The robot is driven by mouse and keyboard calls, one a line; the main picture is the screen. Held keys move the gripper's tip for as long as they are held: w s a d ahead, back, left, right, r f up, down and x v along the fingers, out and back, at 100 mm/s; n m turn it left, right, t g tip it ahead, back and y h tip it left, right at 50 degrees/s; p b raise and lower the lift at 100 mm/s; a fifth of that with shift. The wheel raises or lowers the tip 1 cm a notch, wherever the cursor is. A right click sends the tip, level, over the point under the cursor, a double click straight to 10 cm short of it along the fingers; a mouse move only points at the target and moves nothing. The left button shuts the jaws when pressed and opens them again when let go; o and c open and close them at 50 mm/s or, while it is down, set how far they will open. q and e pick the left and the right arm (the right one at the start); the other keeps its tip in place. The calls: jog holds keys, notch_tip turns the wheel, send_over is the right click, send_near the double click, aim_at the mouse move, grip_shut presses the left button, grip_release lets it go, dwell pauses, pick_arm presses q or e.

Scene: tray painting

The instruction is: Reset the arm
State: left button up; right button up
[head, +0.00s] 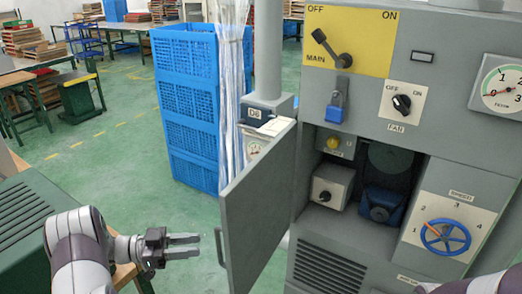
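My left gripper (190,246) is in the lower left of the head view, its arm coming in from the left. Its two fingers point right and stand apart, with nothing between them. The fingertips are just left of the handle (220,248) on the open grey cabinet door (258,215); a small gap seems to show between them. Part of my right arm (480,284) shows at the bottom right edge, but its gripper cannot be seen.
Blue crates (190,110) are stacked behind the door. A dark green machine (35,225) stands at left. Green floor (110,165) lies open between.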

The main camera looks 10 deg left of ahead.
pick_arm(q)
jog(key=w+a+f+n+t+y, duration=0.25)
jog(key=a+f+n+y, duration=0.2)
jog(key=y, duration=0.35)
jog(key=w+a+f+n+t+y, duration=0.1)
jog(key=w+a+f+n+y, duration=0.25)
jog(key=a+n+y, duration=0.35)
jog(key=s+d+r+n+g+y+p, duration=0.15)
jog(key=s+d+g, duration=0.25)
jog(key=s+d, duration=0.4)
jog(key=s+d+r+n+g+y+p, duration=0.1)
jog(key=s+d+r+n+g, duration=0.15)
jog(key=s+d+g, duration=0.6)
jog(key=s+d+r+m+t, duration=0.1)
jog(key=s+d+r+t, duration=0.3)
jog(key=s+d+r, duration=0.1)
jog(key=shift+s+d+r+h+p, duration=0.3)
jog(key=shift+d+h+p, duration=0.05)
jog(key=shift+d+p, duration=0.1)
jog(key=shift+m, duration=0.25)
